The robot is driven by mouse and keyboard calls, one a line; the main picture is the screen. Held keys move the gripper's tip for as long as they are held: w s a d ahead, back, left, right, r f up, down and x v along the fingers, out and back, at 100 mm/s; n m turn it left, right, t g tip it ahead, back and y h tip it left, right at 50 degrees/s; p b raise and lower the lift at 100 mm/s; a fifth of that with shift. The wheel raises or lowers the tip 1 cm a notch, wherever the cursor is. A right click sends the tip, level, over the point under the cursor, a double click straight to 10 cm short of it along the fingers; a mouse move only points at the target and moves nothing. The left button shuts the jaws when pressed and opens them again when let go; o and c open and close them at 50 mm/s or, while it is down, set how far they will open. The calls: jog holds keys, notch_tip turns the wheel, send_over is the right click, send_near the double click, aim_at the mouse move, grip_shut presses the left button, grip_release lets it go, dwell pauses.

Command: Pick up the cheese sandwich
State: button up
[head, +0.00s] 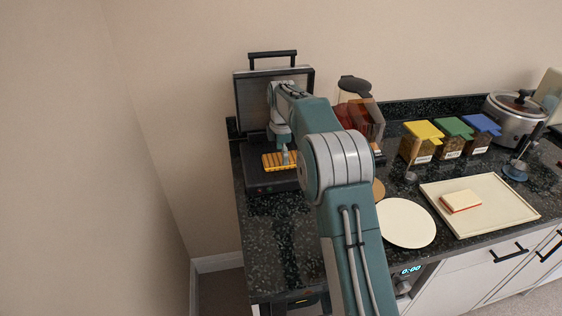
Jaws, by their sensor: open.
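An open sandwich press (272,183) stands at the left end of the dark counter, its lid raised. A flat golden piece with dark grill lines (270,161), which looks like the cheese sandwich, lies on its lower plate. My gripper (285,158) points down at the right part of this piece and is open. The fingers overlap the piece in the picture, so I cannot tell whether they touch it. My wrist and arm hide part of the press lid and the press's right side.
A pale tray (500,205) with a small cream slab with a red edge (461,201) lies at right. A white plate (406,223) is beside it. A blender-like jug (358,110) stands behind my arm. Coloured-lid boxes (453,135) and a cooker (512,120) line the back.

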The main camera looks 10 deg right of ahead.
jog(key=shift+f, duration=0.75)
jog(key=c, duration=1)
jog(key=shift+c, duration=0.2)
jog(key=shift+r, duration=0.3)
jog(key=r, duration=0.3)
jog(key=shift+s+d+r, duration=0.1)
jog(key=shift+s, duration=0.15)
jog(key=s+d+r, duration=0.1)
jog(key=s+r, duration=0.8)
jog(key=s, duration=0.4)
jog(key=shift+s+d+r, duration=0.15)
jog(key=shift+s+d, duration=0.05)
jog(key=shift+s, duration=0.05)
